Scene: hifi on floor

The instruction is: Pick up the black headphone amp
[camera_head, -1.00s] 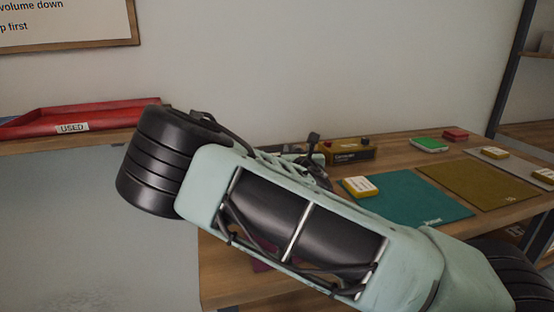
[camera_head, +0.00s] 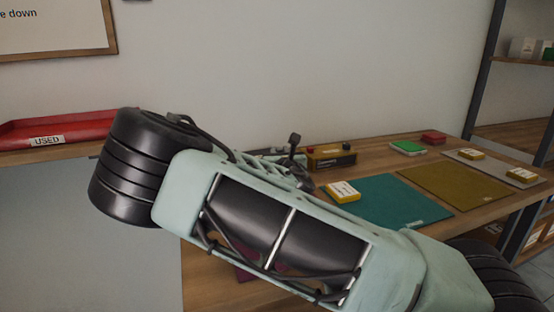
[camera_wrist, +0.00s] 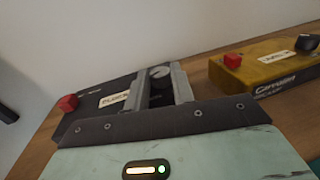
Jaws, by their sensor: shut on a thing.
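In the wrist view the black headphone amp (camera_wrist: 95,100) is a dark box with a red knob at its left and a pale label on top. My gripper (camera_wrist: 160,80) is shut on the amp's dark knob with a pale top, one finger on each side. Much of the amp's near side is hidden behind my gripper's body. In the head view my arm hides most of the amp, and the fingertips cannot be made out clearly.
A mustard-coloured amp (camera_head: 331,157) with red and black knobs stands close by on the right. Teal (camera_head: 390,200) and olive (camera_head: 455,186) mats lie farther right, with small labelled boxes around. A red tray (camera_head: 75,128) marked USED is at left. A wall rises behind.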

